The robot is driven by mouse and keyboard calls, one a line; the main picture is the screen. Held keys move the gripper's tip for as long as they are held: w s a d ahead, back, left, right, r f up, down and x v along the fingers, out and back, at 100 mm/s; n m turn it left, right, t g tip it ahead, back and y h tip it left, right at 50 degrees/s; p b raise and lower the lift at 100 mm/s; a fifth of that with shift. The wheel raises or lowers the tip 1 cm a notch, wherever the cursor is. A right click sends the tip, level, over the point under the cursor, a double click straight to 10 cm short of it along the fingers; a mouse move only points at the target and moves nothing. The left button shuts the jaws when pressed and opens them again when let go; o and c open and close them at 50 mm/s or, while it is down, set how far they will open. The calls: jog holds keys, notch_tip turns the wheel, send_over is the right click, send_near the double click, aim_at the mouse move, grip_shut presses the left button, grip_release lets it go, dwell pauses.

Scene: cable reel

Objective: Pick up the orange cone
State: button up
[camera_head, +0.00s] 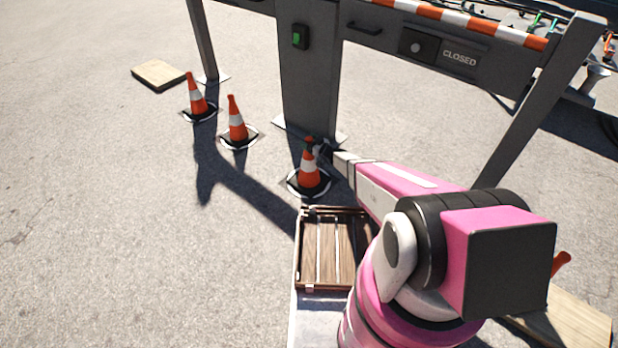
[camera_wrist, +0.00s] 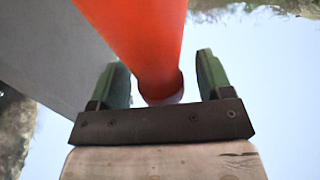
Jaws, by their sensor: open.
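An orange cone (camera_head: 309,176) with a white band stands upright on a black base inside a white ring, in front of the grey barrier post. My gripper (camera_head: 310,144) is at its top. In the wrist view the cone's orange upper part (camera_wrist: 148,40) reaches between the two green fingers of my gripper (camera_wrist: 158,82). The fingers are open, one on each side of the cone, with a gap visible on both sides. Two more orange cones, a middle one (camera_head: 237,124) and a far one (camera_head: 195,98), stand to the left in their own rings.
The grey barrier post (camera_head: 308,80) stands close behind the cone. A wooden crate (camera_head: 335,250) lies just in front of it. A flat wooden board (camera_head: 158,75) lies at the back left. A "CLOSED" sign (camera_head: 459,58) is on the barrier. The pavement to the left is clear.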

grip_shut()
jog(key=shift+r, duration=0.1)
